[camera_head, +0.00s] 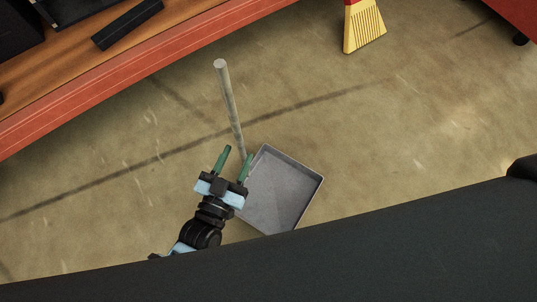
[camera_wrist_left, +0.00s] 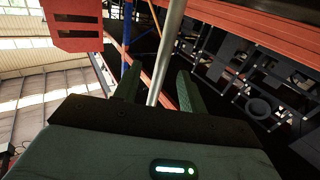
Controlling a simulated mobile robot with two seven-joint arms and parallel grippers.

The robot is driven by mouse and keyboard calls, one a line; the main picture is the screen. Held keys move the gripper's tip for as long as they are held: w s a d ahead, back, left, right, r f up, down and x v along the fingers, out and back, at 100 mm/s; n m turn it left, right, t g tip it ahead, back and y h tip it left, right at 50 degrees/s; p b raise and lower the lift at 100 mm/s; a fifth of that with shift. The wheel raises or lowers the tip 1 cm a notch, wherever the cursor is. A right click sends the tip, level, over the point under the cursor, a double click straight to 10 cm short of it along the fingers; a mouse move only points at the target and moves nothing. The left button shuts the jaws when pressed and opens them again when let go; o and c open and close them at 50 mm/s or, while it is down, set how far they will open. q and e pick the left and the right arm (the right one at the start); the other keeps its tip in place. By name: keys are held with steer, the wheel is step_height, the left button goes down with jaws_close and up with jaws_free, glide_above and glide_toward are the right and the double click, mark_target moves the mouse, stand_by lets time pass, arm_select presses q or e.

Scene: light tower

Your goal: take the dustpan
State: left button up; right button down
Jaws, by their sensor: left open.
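The dustpan (camera_head: 281,190) is a grey square pan on the floor, with a long pale upright handle (camera_head: 228,100) rising from its left side. My left gripper (camera_head: 234,160) is open, with its green fingers pointing toward the handle. In the left wrist view the handle (camera_wrist_left: 168,45) runs up between the two green fingers of my left gripper (camera_wrist_left: 157,88), with gaps beside it. I cannot tell whether it touches either finger. The pan's lower corner is hidden behind a dark edge in the head view. My right gripper is not in view.
A yellow broom (camera_head: 364,28) with a red top stands at the upper right. A wooden bench with a red edge (camera_head: 130,72) holds dark objects at the upper left. A red piece (camera_head: 506,14) is at the top right corner. The floor between is clear.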

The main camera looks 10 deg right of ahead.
mark_target(240, 150)
arm_select(q)
steer(key=shift+w+d, duration=0.2)
steer(key=shift+w, duration=0.15)
steer(key=b+x, duration=0.3)
steer(key=x, duration=0.1)
steer(key=shift+w+d+f, duration=0.1)
steer(key=shift+w, duration=0.25)
jaws_close()
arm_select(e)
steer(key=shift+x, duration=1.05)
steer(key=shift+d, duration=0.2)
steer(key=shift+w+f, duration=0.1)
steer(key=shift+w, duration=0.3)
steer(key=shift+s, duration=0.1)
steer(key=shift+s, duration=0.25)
